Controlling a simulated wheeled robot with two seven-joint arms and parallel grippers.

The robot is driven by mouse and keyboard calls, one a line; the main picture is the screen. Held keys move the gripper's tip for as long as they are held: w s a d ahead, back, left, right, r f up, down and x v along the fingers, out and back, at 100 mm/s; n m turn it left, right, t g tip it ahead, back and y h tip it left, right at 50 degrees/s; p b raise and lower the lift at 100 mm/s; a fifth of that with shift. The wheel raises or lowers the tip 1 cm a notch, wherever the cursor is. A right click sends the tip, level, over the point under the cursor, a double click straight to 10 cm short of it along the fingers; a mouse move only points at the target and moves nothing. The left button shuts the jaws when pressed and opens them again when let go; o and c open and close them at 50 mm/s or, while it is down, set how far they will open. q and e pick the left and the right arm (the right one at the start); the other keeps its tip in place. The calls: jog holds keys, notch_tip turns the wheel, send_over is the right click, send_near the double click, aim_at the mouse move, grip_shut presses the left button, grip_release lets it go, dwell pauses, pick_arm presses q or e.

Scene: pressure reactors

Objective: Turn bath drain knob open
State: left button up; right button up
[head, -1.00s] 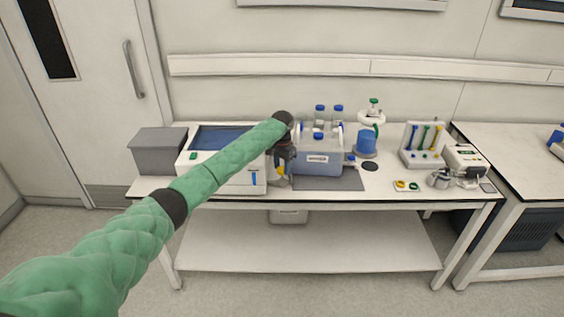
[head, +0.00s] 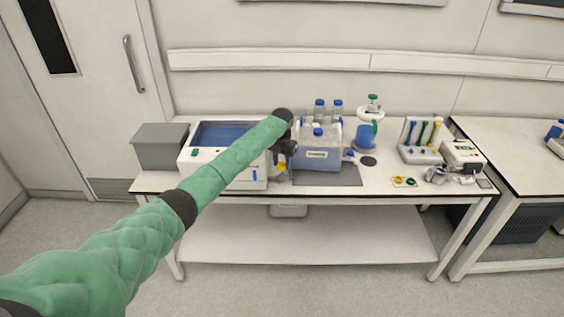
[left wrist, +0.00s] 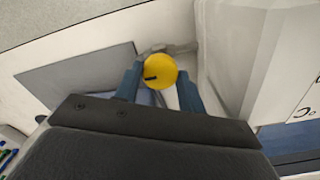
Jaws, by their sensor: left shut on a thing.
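The bath is the white box (head: 258,185) with a blue basin on the left part of the bench. A round yellow knob (head: 281,167) shows at its right side, just below my left gripper (head: 285,158). In the left wrist view the yellow knob (left wrist: 161,66) bears a short black mark pointing left. It sits between the blue-grey fingertips of my left gripper (left wrist: 160,84), which is shut on it. The fingers hide part of the knob's sides and fitting. My right gripper is in neither view.
A grey mat (head: 335,180) with a blue-grey tank (head: 316,160) and blue-capped bottles stands close to the right of the gripper. A grey box (head: 160,148) stands at the left end. A blue-filled vessel (head: 366,135) and a tube rack (head: 421,157) stand further right.

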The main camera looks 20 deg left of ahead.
aim_at(282, 164)
pick_arm(q)
jog(key=shift+w+r, duration=0.1)
jog(key=o, duration=1)
jog(key=shift+c, duration=0.2)
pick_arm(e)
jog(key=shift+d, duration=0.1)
pick_arm(q)
jog(key=shift+r, duration=0.1)
jog(key=shift+r+b, duration=0.35)
jog(key=shift+r, duration=0.05)
notch_tip(282, 164, up, 6)
jog(key=shift+f+b, duration=0.25)
jog(key=shift+b, duration=0.7)
jog(key=shift+r, duration=0.6)
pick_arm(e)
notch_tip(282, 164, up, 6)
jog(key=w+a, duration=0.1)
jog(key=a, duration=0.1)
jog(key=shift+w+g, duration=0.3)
